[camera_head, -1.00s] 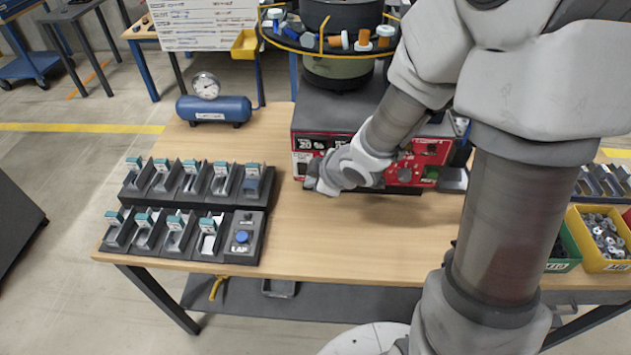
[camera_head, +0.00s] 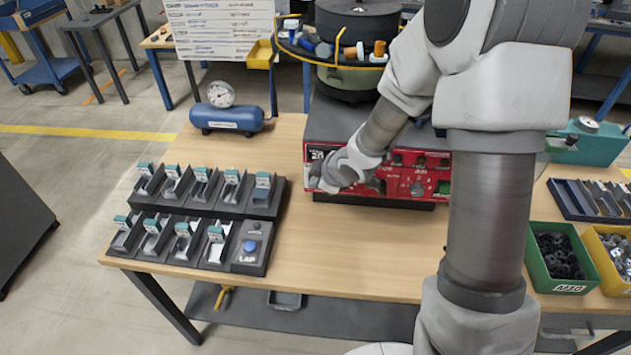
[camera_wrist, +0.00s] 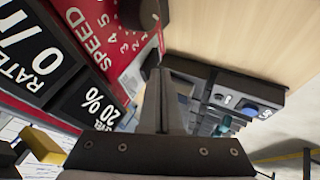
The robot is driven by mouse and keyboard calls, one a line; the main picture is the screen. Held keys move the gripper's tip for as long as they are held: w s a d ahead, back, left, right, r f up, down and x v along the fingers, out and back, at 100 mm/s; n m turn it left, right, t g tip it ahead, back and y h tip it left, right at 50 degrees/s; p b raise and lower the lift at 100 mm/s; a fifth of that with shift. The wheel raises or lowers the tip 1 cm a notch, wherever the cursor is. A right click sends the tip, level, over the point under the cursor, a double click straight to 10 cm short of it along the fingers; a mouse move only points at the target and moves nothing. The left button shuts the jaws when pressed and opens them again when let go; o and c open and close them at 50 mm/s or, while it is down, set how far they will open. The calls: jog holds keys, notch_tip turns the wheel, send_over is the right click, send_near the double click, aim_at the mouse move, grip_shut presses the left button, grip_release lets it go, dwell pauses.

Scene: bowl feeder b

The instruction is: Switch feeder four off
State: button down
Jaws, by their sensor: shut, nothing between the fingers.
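The bowl feeder has a dark box with a red control panel (camera_head: 410,172) and stands at the back of the wooden table. Its panel also shows in the wrist view (camera_wrist: 112,28), turned, with SPEED lettering, a rate display (camera_wrist: 35,50) and a 20% level display (camera_wrist: 97,103). A dark knob (camera_wrist: 138,14) sits by the speed numbers. My gripper (camera_head: 318,183) is at the panel's left part and hides some of it. In the wrist view my gripper (camera_wrist: 160,75) is shut and empty, its fingertips close to the panel face; contact cannot be told. No feeder number is readable.
A dark two-row rack (camera_head: 205,190) of teal-tagged slots stands left on the table, with a blue LAP button (camera_head: 250,246). A blue tank with gauge (camera_head: 226,115) is behind it. Green (camera_head: 560,285) and yellow (camera_head: 596,243) bins stand right. The table's middle front is clear.

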jog(key=shift+w+r+p, duration=0.25)
jog(key=shift+r+p, duration=0.7)
jog(key=shift+p, duration=0.1)
jog(key=shift+s, duration=0.1)
